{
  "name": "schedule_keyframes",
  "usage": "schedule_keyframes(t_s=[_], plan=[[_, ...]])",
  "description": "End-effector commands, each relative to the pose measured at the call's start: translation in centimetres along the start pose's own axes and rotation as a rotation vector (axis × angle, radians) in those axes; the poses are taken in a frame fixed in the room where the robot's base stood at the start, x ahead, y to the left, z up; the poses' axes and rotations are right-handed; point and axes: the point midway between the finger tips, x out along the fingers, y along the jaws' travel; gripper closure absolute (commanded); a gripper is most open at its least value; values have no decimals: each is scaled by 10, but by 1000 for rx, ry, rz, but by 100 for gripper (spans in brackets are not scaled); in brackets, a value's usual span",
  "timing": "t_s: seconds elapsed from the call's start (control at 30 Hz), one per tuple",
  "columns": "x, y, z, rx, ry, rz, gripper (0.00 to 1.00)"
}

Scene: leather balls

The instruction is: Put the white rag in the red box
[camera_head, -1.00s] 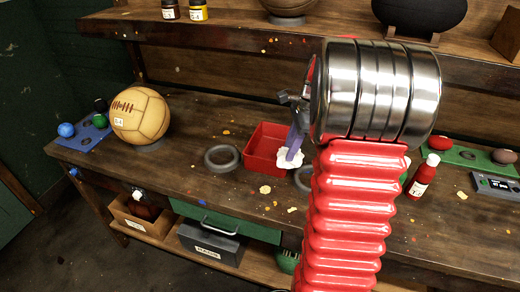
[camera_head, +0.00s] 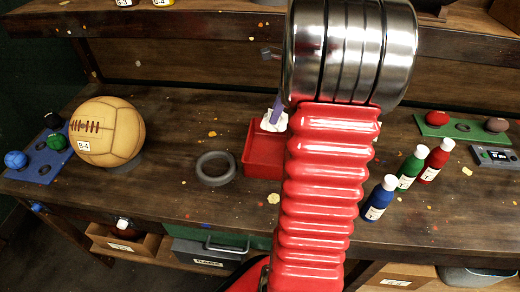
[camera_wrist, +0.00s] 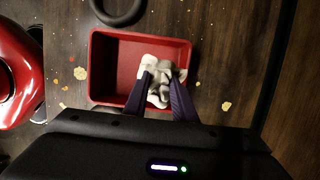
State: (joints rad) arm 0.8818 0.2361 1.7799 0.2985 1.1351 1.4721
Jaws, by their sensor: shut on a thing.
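The white rag (camera_wrist: 161,70) is crumpled between the two purple fingers of my gripper (camera_wrist: 162,86) in the wrist view. My gripper is shut on it. The red box (camera_wrist: 112,78) is an open tray on the bench, and the rag shows over its right part in the wrist view. In the head view the rag (camera_head: 273,122) shows at the back edge of the red box (camera_head: 264,165), below a purple finger. My arm hides the box's right side there. How high the rag is above the box floor is hard to tell.
A grey ring (camera_head: 216,168) lies left of the box, and a leather ball (camera_head: 107,132) sits farther left on a stand. Blue (camera_head: 379,198), green (camera_head: 410,168) and red (camera_head: 437,160) bottles stand right of my arm. An upper shelf runs along the back.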

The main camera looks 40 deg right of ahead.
Motion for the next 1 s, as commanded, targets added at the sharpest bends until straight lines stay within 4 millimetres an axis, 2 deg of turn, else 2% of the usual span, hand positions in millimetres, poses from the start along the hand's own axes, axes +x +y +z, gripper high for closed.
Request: schedule_keyframes(t_s=[0.43, 0.8, 1.0], plan=[[6, 0, 4, -8, 0, 3, 97], [56, 1, -10, -9, 0, 6, 97], [62, 0, -11, -9, 0, 2, 97]])
